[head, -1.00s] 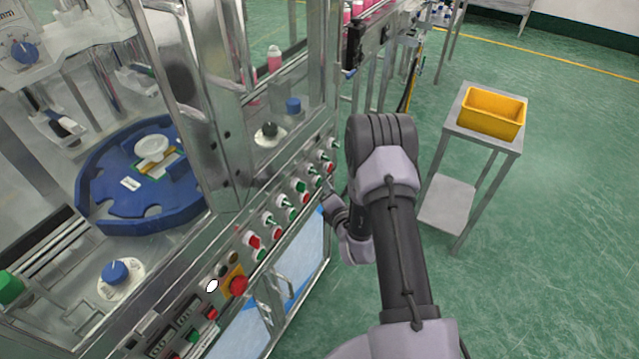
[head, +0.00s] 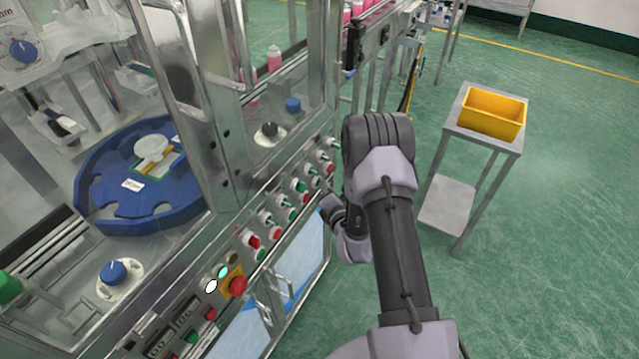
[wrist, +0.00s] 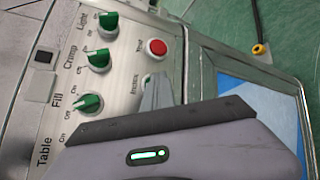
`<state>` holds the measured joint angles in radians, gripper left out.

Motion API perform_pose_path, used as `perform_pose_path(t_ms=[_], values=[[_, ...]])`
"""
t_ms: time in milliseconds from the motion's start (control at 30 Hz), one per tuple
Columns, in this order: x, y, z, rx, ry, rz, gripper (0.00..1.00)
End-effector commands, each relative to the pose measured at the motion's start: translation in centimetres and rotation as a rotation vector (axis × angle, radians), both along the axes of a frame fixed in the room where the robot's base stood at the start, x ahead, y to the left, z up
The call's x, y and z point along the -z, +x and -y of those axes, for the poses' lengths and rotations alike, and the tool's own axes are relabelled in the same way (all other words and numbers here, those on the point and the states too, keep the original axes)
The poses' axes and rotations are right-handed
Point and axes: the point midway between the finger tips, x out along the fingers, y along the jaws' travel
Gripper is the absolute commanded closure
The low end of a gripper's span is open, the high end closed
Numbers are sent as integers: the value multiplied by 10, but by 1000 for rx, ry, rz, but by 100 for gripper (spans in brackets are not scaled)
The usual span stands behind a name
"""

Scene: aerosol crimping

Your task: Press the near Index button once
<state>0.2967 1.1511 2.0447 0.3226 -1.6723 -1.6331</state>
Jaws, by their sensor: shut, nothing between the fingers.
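The control panel (head: 258,232) runs along the front of the machine with rows of green knobs and coloured buttons. My gripper (head: 325,187) is at the right part of this panel in the head view. In the wrist view my gripper (wrist: 157,90) is shut and empty, with its fingertips over the panel beside the printed "Index" label (wrist: 134,89). The fingers hide the button at that label, and I cannot tell whether they touch it.
Green knobs labelled Light (wrist: 108,21), Crimp (wrist: 99,60) and Fill (wrist: 88,104) lie left of the fingers. A red emergency stop (head: 237,285) is further along the panel. A yellow bin (head: 492,113) stands on a trolley at right. Open floor lies between.

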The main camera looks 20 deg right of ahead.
Motion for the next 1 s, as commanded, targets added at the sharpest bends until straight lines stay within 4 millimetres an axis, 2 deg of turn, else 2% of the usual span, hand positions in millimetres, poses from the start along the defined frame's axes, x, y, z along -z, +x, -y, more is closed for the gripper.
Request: perform_pose_path(t_ms=[400, 667, 1000], values=[[1, -13, 10, 0, 0, 0, 100], [1, -14, 11, 0, 0, 0, 100], [1, -40, 32, 3, -1, -1, 100]])
